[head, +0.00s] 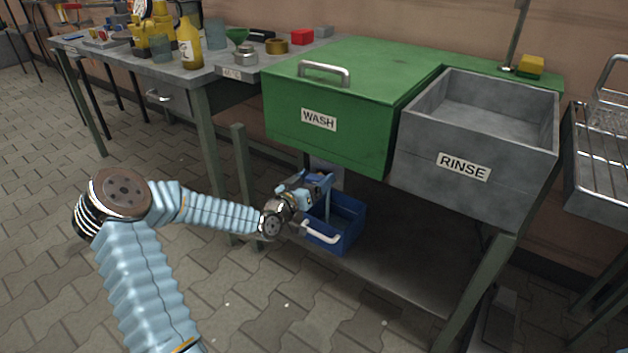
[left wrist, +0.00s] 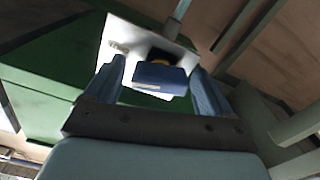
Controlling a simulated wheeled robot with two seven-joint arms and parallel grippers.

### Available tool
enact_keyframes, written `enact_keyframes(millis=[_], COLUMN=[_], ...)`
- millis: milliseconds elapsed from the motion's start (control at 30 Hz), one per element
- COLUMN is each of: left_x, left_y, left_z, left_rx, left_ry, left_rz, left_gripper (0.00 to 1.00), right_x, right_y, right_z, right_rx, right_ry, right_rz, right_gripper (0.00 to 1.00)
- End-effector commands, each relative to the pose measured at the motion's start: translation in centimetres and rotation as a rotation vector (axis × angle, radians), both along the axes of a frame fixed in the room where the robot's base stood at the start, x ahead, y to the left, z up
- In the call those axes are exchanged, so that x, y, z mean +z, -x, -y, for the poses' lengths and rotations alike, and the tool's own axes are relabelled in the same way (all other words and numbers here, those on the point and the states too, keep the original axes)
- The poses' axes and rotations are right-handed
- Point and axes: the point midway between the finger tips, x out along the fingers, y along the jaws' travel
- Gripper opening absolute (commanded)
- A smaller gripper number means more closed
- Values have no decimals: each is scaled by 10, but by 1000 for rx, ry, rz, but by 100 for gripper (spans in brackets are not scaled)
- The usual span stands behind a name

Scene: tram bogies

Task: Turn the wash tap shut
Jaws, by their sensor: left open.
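The green wash basin (head: 318,118) has a closed lid with a metal handle and a label reading WASH. Under it is a pale plate (head: 328,170), which also shows in the left wrist view (left wrist: 121,36). My left gripper (head: 320,184) is open under the basin. Its fingers (left wrist: 157,68) stand on either side of the blue handle; I cannot tell whether they touch it. In the head view my gripper hides the tap.
A blue crate (head: 352,228) with a white handle stands on the lower shelf (head: 405,268) just below my left gripper. The grey rinse basin (head: 425,155) is at the right. A table leg (head: 243,180) stands close left of my gripper. A cluttered workbench (head: 205,74) is farther left.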

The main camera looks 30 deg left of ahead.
Motion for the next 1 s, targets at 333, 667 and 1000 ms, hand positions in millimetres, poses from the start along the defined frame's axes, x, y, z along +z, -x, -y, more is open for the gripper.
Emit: enact_keyframes(millis=[333, 667, 1000], left_x=[0, -3, -1], left_y=[0, 0, 0], left_z=[0, 0, 1], left_rx=[0, -1, 0], left_ry=[0, -40, -277], left_rz=[0, 3, 24], left_gripper=[62, 32, 32], right_x=[0, -8, -37], right_y=[0, 0, 1], right_z=[0, 0, -3], right_rx=[0, 0, 5], right_ry=[0, -1, -8], right_rz=[0, -1, -6], right_gripper=[43, 43, 43])
